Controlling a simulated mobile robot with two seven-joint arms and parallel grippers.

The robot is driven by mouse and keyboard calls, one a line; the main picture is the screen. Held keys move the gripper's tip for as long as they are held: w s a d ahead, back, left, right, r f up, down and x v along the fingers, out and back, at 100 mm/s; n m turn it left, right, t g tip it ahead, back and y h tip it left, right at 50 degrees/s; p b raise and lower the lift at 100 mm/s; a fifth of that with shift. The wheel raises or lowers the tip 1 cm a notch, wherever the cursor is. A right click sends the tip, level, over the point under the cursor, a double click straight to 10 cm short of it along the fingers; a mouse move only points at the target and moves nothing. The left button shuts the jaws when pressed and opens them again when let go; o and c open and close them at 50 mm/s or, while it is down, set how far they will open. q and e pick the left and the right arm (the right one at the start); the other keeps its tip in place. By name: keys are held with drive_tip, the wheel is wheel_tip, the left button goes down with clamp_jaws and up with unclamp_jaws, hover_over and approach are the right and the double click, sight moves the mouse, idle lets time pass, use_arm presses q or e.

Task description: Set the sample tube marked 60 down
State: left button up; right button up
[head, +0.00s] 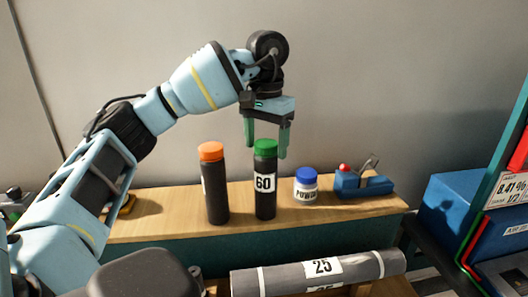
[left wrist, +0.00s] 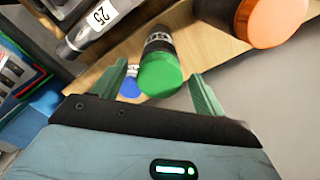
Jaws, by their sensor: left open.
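The sample tube marked 60 (head: 265,183) is black with a green cap and stands upright on the wooden shelf (head: 150,213). My left gripper (head: 267,143) is open, pointing down, with its green fingers at either side of the cap. In the left wrist view the tube's green cap (left wrist: 160,74) shows between the two spread fingers (left wrist: 157,92), with a gap at the right finger. My right gripper does not show in either view.
A black tube with an orange cap (head: 214,190) stands close left of the tube. A white jar with a blue lid (head: 305,187) and a blue device (head: 362,183) stand to the right. A grey roll marked 25 (head: 350,271) lies in front. Blue boxes (head: 450,205) are at far right.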

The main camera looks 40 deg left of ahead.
use_arm(q)
wheel_tip(320, 180, up, 7)
drive_tip(key=shift+s+p, duration=0.15)
drive_tip(key=shift+p, duration=0.6)
drive_tip(key=shift+r, duration=0.9)
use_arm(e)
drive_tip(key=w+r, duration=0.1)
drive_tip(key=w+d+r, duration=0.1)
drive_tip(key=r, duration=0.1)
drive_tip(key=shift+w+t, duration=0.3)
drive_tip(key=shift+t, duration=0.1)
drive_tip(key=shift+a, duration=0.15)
